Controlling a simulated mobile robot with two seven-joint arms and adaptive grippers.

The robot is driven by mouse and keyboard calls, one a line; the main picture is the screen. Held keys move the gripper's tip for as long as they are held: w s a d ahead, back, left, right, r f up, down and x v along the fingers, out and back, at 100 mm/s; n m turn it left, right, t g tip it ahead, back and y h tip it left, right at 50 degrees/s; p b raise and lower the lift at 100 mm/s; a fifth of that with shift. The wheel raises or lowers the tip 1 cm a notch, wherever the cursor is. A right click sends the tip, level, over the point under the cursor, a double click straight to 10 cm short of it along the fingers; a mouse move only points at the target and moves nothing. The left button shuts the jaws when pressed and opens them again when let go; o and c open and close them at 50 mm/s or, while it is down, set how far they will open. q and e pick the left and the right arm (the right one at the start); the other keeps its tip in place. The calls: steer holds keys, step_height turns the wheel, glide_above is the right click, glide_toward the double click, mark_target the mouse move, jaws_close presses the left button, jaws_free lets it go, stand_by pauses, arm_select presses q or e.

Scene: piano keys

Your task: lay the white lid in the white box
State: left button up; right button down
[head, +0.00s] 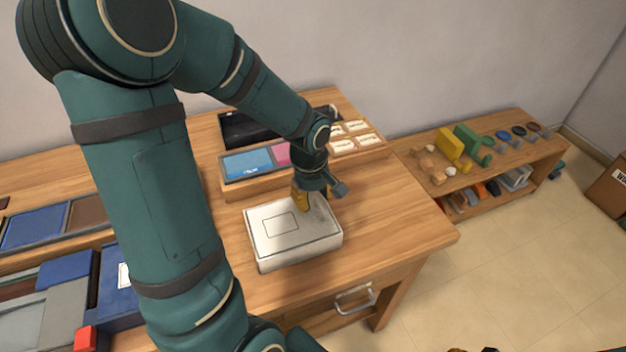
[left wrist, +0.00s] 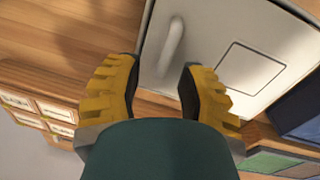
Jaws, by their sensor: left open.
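The white box (head: 296,256) stands on the wooden table, near its front right part. The white lid (head: 270,215) lies flat at the box's top, with a square outline on it. In the left wrist view the lid (left wrist: 215,30) shows a raised curved handle (left wrist: 172,47). My left gripper (head: 304,200) points down over the lid's back right part. Its yellow fingers (left wrist: 160,72) are apart, with the handle just beyond the gap between them; it holds nothing. Only small yellow tips, likely of my right gripper (head: 473,349), show at the bottom edge of the head view.
A wooden tray (head: 238,186) with blue and pink panels and pale labelled cards (head: 352,136) stands behind the box. Blue bins (head: 120,285) are at the left. A low shelf (head: 520,150) with toys stands at the right. Bare tabletop (head: 400,215) lies right of the box.

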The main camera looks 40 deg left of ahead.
arm_select(q)
step_height(320, 180, up, 11)
steer(key=s, duration=0.1)
steer(key=shift+a, duration=0.15)
stand_by(0.6)
